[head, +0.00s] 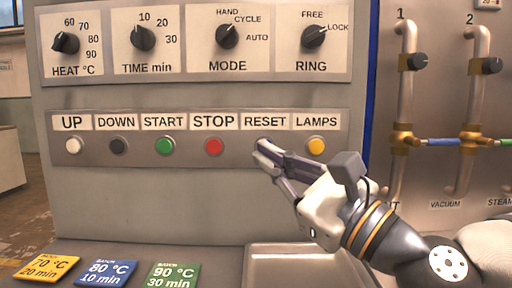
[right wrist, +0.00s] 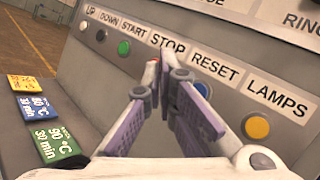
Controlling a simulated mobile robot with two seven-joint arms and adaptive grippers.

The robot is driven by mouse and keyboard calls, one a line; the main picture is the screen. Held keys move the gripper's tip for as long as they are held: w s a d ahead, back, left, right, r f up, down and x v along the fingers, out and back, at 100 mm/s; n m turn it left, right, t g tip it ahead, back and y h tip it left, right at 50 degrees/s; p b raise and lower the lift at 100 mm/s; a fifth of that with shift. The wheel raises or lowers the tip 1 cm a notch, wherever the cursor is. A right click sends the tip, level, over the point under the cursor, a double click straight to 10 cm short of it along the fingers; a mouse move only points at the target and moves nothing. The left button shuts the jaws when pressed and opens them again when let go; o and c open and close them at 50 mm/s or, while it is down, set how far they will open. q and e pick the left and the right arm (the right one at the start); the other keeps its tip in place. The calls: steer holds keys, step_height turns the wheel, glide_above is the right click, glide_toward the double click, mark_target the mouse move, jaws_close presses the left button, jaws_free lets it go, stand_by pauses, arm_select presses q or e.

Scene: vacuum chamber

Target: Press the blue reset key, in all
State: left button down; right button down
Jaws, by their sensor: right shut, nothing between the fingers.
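The blue reset key (right wrist: 202,88) sits under the RESET label (head: 265,121) in the row of keys on the grey panel. In the right wrist view it shows just right of the fingers, partly covered. In the head view my fingertips hide most of it. My right gripper (head: 263,151) is shut and empty, its tips in front of the reset key. It also shows in the right wrist view (right wrist: 165,75). I cannot tell whether the tips touch the key. My left gripper is in neither view.
The red stop key (head: 213,146) is left of my fingertips, the yellow lamps key (head: 316,146) right. Dials sit above. Below are batch cards (head: 107,272) and a metal tray (head: 300,250). Pipes with valves (head: 404,90) stand at the right.

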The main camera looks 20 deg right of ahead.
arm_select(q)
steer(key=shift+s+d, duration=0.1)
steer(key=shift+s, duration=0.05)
arm_select(e)
steer(key=shift+s+d, duration=0.1)
steer(key=shift+d, duration=0.05)
